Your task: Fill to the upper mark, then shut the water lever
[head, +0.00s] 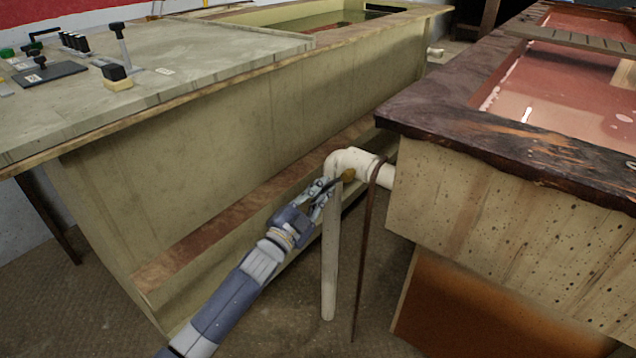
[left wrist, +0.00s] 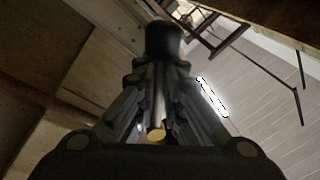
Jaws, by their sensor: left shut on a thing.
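My left gripper (head: 332,186) reaches in from the lower left to the white pipe elbow (head: 350,160). It is shut on the water lever, a small brass-coloured part (head: 348,175) just under the elbow; the fingers hide most of it. In the left wrist view the fingers (left wrist: 155,120) are close together, with a small ochre spot (left wrist: 155,134) between them. The right-hand tank (head: 505,145) holds reddish liquid (head: 570,75). Pale streaks show near its inner wall, but I cannot tell whether they are level marks. My right gripper is not in view.
A vertical white pipe (head: 330,260) and a thin brown rod (head: 365,240) stand in the gap between the tanks. A long beige tank (head: 220,140) is on the left, with a grey worktop (head: 200,60) carrying small tools.

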